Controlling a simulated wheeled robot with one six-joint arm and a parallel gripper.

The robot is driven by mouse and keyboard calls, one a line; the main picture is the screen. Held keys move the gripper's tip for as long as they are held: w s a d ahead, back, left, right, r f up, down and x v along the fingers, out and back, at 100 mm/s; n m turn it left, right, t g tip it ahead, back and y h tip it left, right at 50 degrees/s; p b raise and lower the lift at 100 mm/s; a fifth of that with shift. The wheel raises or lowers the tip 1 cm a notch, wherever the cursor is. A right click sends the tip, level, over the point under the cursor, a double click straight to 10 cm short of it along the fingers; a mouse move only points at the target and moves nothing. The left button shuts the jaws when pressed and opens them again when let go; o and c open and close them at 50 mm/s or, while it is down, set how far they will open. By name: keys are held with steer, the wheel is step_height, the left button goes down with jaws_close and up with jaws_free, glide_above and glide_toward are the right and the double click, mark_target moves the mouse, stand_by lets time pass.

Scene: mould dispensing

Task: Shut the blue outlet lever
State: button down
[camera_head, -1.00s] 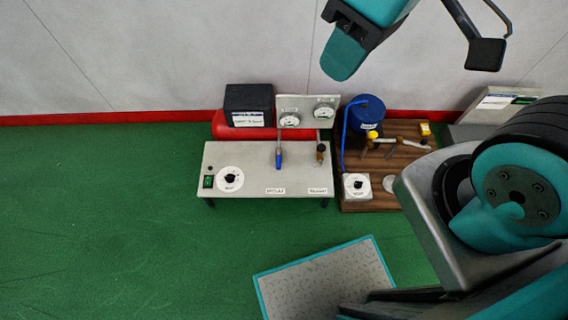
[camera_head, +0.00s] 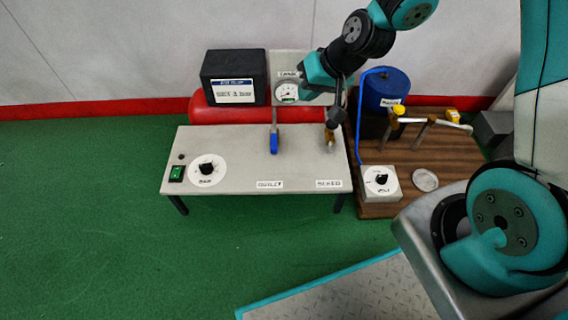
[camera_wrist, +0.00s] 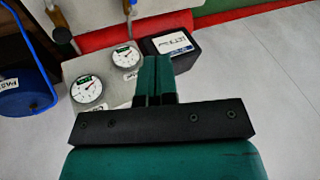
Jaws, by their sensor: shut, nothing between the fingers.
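The blue outlet lever (camera_head: 274,143) points toward the front on a grey bench (camera_head: 230,145), at the foot of a thin pipe and behind a label. In the wrist view a small blue piece at the top edge, likely the same lever (camera_wrist: 132,4), is cut off. My gripper (camera_head: 308,84) is up behind and to the right of the lever, in front of the gauge panel and apart from the lever. In the wrist view its teal fingers (camera_wrist: 157,68) are together and empty.
A brass valve (camera_head: 330,138) stands right of the lever, partly behind my wrist. Gauges (camera_head: 287,91), a black box (camera_head: 234,77) and a red tank (camera_head: 212,110) are behind. A dial (camera_head: 207,169) and green switch (camera_head: 176,173) are left. A blue drum (camera_head: 386,88) is right.

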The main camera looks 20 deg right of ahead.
mark_target(274, 139)
steer(key=w+d+f+m+b, duration=0.1)
steer(key=d+f+b, duration=0.1)
steer(key=f, duration=0.6)
steer(key=w+d+f+m+t+b, duration=0.1)
steer(key=d+f+b, duration=0.1)
steer(key=f+b, duration=0.3)
step_height(274, 139, down, 4)
steer(key=shift+w+d+r+h, duration=0.1)
steer(key=shift+w+d+h, duration=0.15)
steer(key=shift+h, duration=0.15)
steer(key=shift+a, duration=0.1)
steer(key=b+x, duration=0.7)
steer(key=x, duration=0.3)
steer(key=shift+w+f, duration=0.1)
steer(key=shift+f, duration=0.35)
steer(key=shift+w+a+b, duration=0.2)
steer(key=shift+a+b, duration=0.1)
steer(key=shift+a, duration=0.3)
steer(key=shift+w+a+b, duration=0.2)
steer(key=shift+a+b, duration=0.1)
steer(key=shift+a, duration=0.35)
steer(key=shift+w+a, duration=0.15)
steer(key=shift+a, duration=0.4)
steer(key=shift+r, duration=0.1)
